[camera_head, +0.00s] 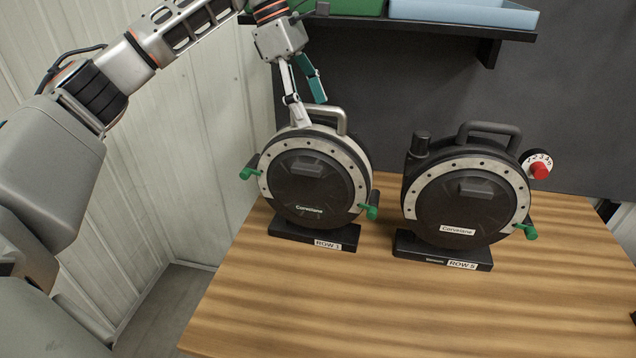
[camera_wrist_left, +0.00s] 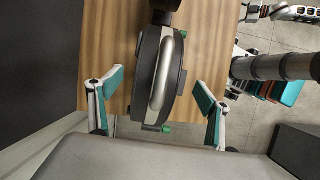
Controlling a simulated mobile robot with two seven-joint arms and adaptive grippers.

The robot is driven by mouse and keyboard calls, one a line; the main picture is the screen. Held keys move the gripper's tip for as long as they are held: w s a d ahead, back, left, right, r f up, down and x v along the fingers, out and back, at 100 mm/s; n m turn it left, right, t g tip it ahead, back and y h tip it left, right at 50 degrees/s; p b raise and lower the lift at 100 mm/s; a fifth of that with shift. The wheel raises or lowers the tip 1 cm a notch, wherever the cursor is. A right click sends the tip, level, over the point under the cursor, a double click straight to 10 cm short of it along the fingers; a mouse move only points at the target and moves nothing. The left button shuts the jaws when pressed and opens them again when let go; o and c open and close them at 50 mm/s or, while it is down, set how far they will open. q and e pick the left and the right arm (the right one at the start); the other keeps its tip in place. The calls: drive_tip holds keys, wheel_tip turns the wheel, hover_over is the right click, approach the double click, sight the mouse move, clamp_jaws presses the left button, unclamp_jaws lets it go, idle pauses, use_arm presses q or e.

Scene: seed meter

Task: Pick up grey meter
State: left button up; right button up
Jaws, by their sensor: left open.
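The meter with the grey handle (camera_head: 312,182) stands upright on the left of the wooden table, in a black base labelled ROW 1. It has a dark round face, a pale grey rim and green side knobs. My left gripper (camera_head: 307,108) is open above it, close to its handle. In the left wrist view the grey handle (camera_wrist_left: 166,75) lies between the two spread teal-padded fingers, with free space on each side. I cannot tell how far the fingertips reach down past the handle.
A second meter (camera_head: 466,195) with a black handle stands to the right in a base labelled ROW 5, beside a dial with a red knob (camera_head: 539,170). A shelf (camera_head: 430,27) with green and blue trays is behind. The table front (camera_head: 400,315) is clear. A wall is left.

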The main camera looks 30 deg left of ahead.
sight(323, 127)
use_arm(q)
drive_tip(key=x, duration=0.5)
drive_tip(key=shift+w+d+f, duration=0.15)
drive_tip(key=shift+d+f, duration=0.1)
drive_tip(key=shift+f, duration=0.05)
drive_tip(key=c, duration=1.7)
drive_tip(key=shift+w+r, duration=0.1)
drive_tip(key=shift+r, duration=0.15)
drive_tip(key=c, duration=0.5)
drive_tip(key=shift+r, duration=0.15)
